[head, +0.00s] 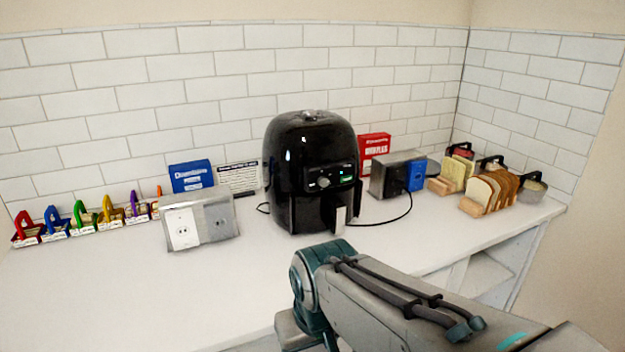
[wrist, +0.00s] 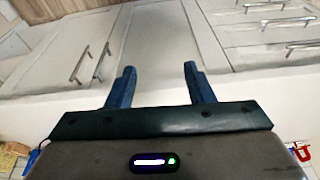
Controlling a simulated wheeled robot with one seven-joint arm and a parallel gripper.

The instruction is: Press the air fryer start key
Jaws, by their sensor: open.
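The black air fryer (head: 290,150) stands upright on the white counter against the tiled wall. Its front panel has a round grey knob (head: 323,182) with a small green-lit display or key (head: 347,179) to its right; the markings are too small to read. A grey handle shows below the panel. My gripper (wrist: 158,85) shows in the wrist view, its two blue fingers apart with nothing between them. It faces pale cabinet fronts, and the air fryer is not seen there. In the head view my arm is in front of the counter, right of centre, and the fingers are hidden.
A grey socket box (head: 215,225) stands left of the fryer, another (head: 390,176) right of it, with a black cable on the counter. Bread slices (head: 485,193) stand at the right. Colourful small items (head: 80,215) line the left. The left front counter (head: 130,295) is clear.

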